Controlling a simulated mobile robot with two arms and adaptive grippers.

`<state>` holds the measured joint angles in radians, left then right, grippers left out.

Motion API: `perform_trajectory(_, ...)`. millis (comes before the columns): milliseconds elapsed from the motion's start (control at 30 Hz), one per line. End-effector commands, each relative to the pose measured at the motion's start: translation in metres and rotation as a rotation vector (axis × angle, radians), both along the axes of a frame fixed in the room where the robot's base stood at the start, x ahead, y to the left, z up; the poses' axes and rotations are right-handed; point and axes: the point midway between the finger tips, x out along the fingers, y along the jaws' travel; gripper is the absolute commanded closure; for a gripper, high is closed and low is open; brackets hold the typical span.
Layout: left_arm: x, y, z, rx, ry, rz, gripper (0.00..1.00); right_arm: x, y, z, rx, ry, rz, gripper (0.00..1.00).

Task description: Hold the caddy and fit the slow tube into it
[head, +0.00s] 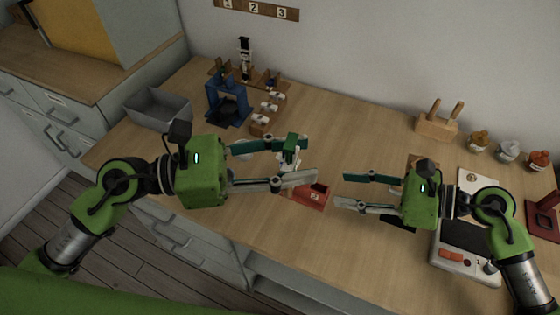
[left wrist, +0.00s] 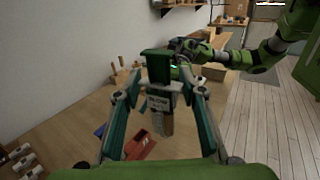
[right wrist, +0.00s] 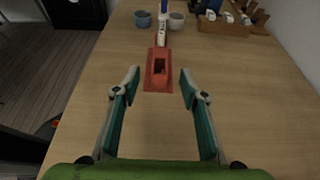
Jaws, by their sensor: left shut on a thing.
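The slow tube (left wrist: 160,122) has a green cap (left wrist: 158,66), a printed white label and a tan lower part. My left gripper (head: 300,160) is shut on it and holds it upright; its lower end is partly hidden by a finger in the head view. The red caddy (head: 313,197) stands on the table near its front edge, just beyond the left fingertips; its dark opening shows in the right wrist view (right wrist: 159,66). My right gripper (head: 340,190) is open and empty, facing the caddy from the right, apart from it.
A blue stand (head: 228,103) and small wooden holders with white items (head: 266,107) are at the back left, beside a grey bin (head: 158,107). A scale-like device (head: 465,252) lies at the right. A wooden block (head: 436,127) is at the back. The middle back table is clear.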

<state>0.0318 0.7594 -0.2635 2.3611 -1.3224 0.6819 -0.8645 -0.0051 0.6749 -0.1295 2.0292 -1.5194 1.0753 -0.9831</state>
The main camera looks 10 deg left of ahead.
Motion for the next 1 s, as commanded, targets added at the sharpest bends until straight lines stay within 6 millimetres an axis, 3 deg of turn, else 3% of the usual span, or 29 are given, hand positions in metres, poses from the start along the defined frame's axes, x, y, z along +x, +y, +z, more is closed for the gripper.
perform_trajectory(300, 0.050, -0.040, -0.006, -0.008, -0.003, -0.220, 0.88, 0.000, 0.000, 0.000, 0.000, 0.000, 0.000, 0.60)
perform_trajectory(500, 0.075, -0.056, -0.010, -0.002, -0.001, -0.276, 0.88, 0.000, 0.000, 0.000, 0.000, 0.000, 0.000, 0.60)
perform_trajectory(767, 0.085, -0.062, -0.012, 0.001, 0.000, -0.286, 0.88, 0.003, 0.008, -0.003, 0.001, 0.001, 0.000, 0.60)
perform_trajectory(1000, 0.085, -0.061, -0.012, 0.002, 0.000, -0.284, 0.88, 0.014, 0.043, -0.018, 0.005, 0.000, -0.001, 0.60)
